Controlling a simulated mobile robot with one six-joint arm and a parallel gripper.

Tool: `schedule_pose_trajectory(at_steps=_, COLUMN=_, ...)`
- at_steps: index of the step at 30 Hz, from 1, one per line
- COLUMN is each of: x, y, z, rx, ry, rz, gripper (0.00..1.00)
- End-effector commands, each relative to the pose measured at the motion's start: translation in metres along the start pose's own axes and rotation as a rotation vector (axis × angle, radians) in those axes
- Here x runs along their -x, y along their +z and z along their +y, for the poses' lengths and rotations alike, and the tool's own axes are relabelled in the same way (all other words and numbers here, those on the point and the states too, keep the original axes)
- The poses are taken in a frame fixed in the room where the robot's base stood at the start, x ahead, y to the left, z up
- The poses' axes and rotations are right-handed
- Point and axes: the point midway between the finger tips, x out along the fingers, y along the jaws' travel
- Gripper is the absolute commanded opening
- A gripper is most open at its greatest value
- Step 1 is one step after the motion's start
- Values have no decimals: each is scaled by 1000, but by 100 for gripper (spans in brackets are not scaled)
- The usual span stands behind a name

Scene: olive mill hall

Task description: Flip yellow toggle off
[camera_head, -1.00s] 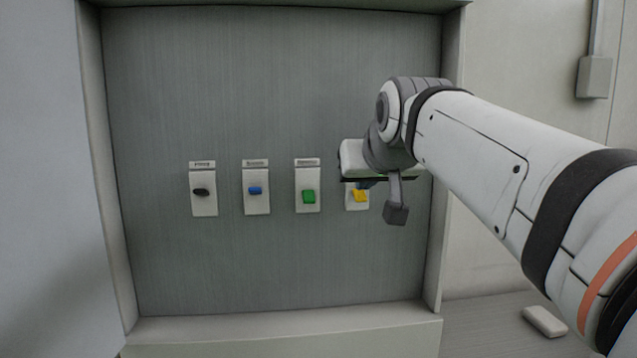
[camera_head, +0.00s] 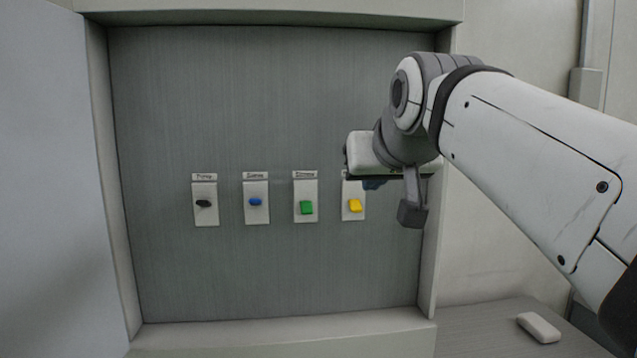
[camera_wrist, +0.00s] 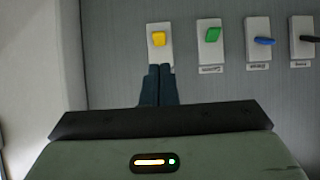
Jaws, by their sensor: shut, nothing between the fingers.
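The yellow toggle (camera_head: 354,206) sits on a white switch plate at the right end of a row on the grey panel. Its lever points downward in the head view; the top of its plate is partly hidden by my gripper. The toggle also shows in the wrist view (camera_wrist: 159,39), just beyond the fingertips. My gripper (camera_head: 372,184) is in front of the panel, up and to the right of the toggle. Its dark fingers (camera_wrist: 160,70) are together in the wrist view, with nothing between them. They appear apart from the toggle.
Green (camera_head: 306,208), blue (camera_head: 255,201) and black (camera_head: 204,203) toggles stand in the same row to the left, each on a labelled plate. The cabinet frame (camera_head: 433,270) rises close on the right. A white block (camera_head: 539,327) lies on the grey surface at lower right.

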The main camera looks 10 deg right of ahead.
Motion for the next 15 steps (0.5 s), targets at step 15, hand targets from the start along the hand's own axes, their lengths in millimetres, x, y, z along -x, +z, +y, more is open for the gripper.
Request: schedule_pose_trajectory(at_steps=15, x=20, y=2, z=1, rx=-1, ry=1, rz=-2, gripper=0)
